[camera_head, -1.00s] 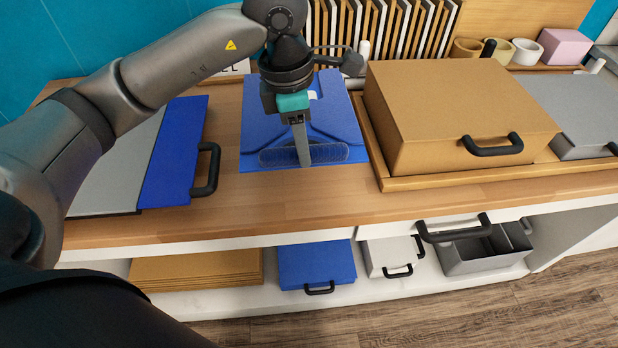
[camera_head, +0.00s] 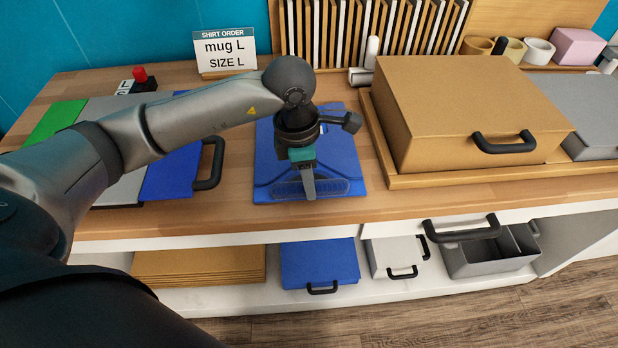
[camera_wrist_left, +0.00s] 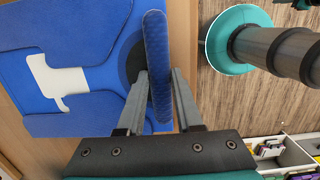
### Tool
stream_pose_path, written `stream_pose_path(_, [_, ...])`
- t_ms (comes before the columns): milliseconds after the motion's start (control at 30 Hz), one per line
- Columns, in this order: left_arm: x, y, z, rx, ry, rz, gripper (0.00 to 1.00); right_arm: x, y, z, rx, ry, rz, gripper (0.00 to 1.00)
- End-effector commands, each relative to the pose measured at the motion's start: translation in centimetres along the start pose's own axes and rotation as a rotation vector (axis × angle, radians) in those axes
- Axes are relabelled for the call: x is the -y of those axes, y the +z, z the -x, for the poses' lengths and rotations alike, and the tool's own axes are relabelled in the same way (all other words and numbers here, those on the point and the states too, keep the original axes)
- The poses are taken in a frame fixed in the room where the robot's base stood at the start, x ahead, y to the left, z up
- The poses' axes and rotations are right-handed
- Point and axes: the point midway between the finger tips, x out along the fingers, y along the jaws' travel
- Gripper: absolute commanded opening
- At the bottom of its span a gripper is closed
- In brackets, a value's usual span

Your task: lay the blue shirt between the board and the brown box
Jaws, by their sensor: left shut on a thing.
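The blue shirt (camera_head: 335,150) lies flat on the wooden counter, between the board (camera_head: 172,176) with its blue panel and black handle on the left and the brown box (camera_head: 440,115) on the right. Its front edge is near the counter's front. My left gripper (camera_head: 309,192) points down at that front edge. In the left wrist view, the fingers (camera_wrist_left: 160,103) are shut on a blue textured edge strip of the shirt (camera_wrist_left: 100,112), which bears a white print. The arm covers part of the board. My right gripper is not in view.
The brown box sits in a wooden tray (camera_head: 400,182) close to the shirt's right side. A shirt order sign (camera_head: 228,52) stands at the back. The shelf below holds a blue box (camera_head: 318,264) and a grey bin (camera_head: 490,255).

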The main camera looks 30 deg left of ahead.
Motion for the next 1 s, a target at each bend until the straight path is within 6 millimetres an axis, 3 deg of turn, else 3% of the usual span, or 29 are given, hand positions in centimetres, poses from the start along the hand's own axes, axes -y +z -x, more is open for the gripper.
stream_pose_path(100, [0.0, 0.0, -0.3, 0.001, 0.002, 0.000, 0.00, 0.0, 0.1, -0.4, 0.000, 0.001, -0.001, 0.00])
stream_pose_path(133, [0.0, 0.0, -0.3, 0.000, 0.000, 0.000, 0.38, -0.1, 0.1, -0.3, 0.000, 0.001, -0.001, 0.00])
stream_pose_path(367, [0.0, 0.0, -0.2, 0.000, 0.000, 0.000, 0.64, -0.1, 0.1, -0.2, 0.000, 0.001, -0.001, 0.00])
stream_pose_path(733, [0.0, 0.0, 0.3, 0.000, 0.000, 0.000, 0.64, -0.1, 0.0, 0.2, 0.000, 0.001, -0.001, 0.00])
stream_pose_path(1000, [-0.1, 0.1, 5.8, 0.003, 0.005, -0.001, 0.64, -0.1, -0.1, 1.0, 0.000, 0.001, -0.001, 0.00])
